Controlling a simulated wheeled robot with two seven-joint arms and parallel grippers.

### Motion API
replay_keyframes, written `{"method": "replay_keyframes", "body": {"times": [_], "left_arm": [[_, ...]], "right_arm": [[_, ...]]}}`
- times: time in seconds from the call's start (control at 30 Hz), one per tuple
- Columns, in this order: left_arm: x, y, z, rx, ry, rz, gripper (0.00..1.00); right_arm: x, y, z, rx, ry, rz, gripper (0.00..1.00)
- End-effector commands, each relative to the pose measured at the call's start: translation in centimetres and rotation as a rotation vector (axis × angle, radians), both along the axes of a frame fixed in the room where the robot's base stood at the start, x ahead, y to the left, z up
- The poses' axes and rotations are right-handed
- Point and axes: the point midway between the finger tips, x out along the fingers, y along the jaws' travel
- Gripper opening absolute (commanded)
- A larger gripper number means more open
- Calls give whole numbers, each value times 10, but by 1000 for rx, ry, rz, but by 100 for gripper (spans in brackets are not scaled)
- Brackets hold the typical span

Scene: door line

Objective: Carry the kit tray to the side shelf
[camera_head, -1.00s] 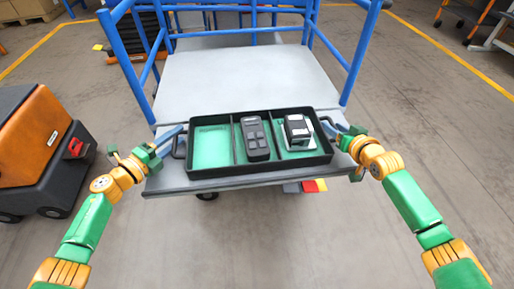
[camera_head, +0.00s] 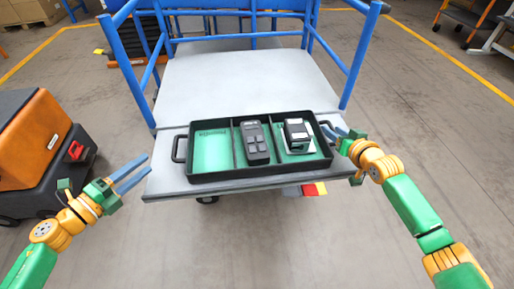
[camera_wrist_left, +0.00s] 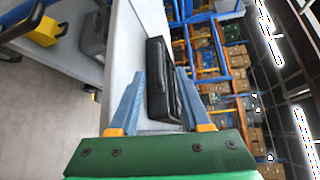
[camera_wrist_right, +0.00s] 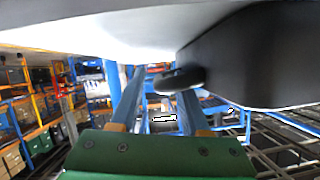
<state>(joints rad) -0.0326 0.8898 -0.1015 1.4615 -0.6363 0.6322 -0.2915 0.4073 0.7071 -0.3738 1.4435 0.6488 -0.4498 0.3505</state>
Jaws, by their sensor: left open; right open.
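The kit tray (camera_head: 260,180) is black with green-lined compartments and a handle at each end. It sits on the front of the grey shelf surface of a blue-railed cart. Its left compartment is empty, the middle holds a dark handheld device (camera_head: 254,143), and the right holds a black and white item (camera_head: 297,135). My left gripper (camera_head: 146,172) is open and empty, apart from the left handle (camera_head: 178,148). The tray also shows in the left wrist view (camera_wrist_left: 158,80) beyond the fingers. My right gripper (camera_head: 338,134) is open at the right handle, which shows between its fingers in the right wrist view (camera_wrist_right: 180,80).
The cart's grey deck (camera_head: 240,80) is bare behind the tray, with blue rails (camera_head: 355,60) at its sides. An orange and black machine (camera_head: 40,150) stands on the floor at left.

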Motion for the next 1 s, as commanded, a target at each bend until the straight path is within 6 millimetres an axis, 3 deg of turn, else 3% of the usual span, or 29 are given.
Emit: {"method": "replay_keyframes", "body": {"times": [0.13,0.3,0.73,1.0], "left_arm": [[0,0,0,0,0,0,48],[0,0,0,0,0,0,48],[1,0,0,-1,1,0,48],[1,0,0,-1,1,0,48]], "right_arm": [[0,0,0,0,0,0,49],[0,0,0,0,0,1,95],[-8,-1,3,-1,0,1,96],[-70,-9,27,-5,4,4,96]]}}
